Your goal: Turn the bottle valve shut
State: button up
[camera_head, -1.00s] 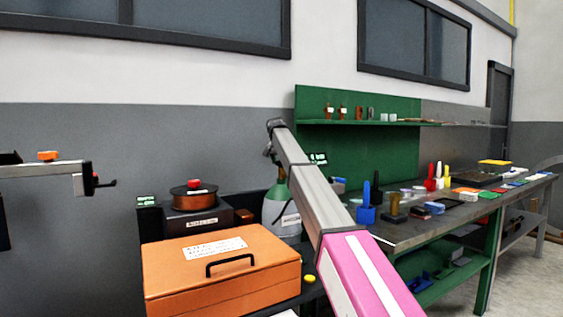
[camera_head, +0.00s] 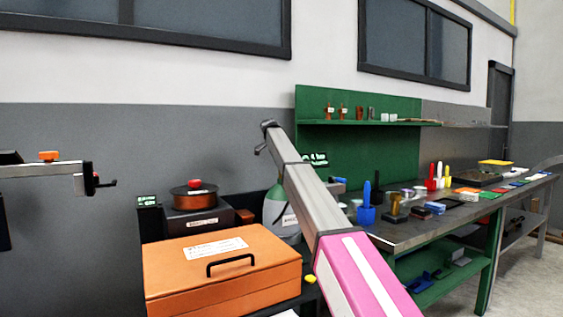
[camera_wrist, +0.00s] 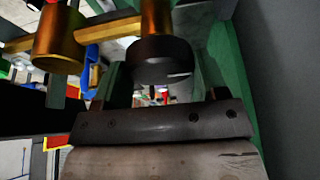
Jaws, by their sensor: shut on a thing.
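The grey gas bottle with a green shoulder (camera_head: 275,209) stands behind the orange case in the head view, partly covered by my arm. Its valve is hidden there, and so is my gripper. In the wrist view, a round black knob (camera_wrist: 162,62) sits on a gold-coloured stem (camera_wrist: 155,18), and a gold cylinder (camera_wrist: 58,40) is to the left. My gripper (camera_wrist: 162,85) is shut on the black knob, with one dark finger on each side of it. The knob's turn position cannot be read.
An orange case (camera_head: 222,270) with a black handle fills the near left. A wire spool (camera_head: 194,198) stands behind it. The workbench (camera_head: 420,232) on the right holds tools and bins.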

dwell(0.4)
jog(key=o, duration=0.9)
jog(key=shift+r, duration=0.15)
jog(key=v, duration=1)
jog(key=shift+a+r, duration=0.15)
jog(key=shift+r, duration=0.15)
jog(key=shift+s, duration=0.15)
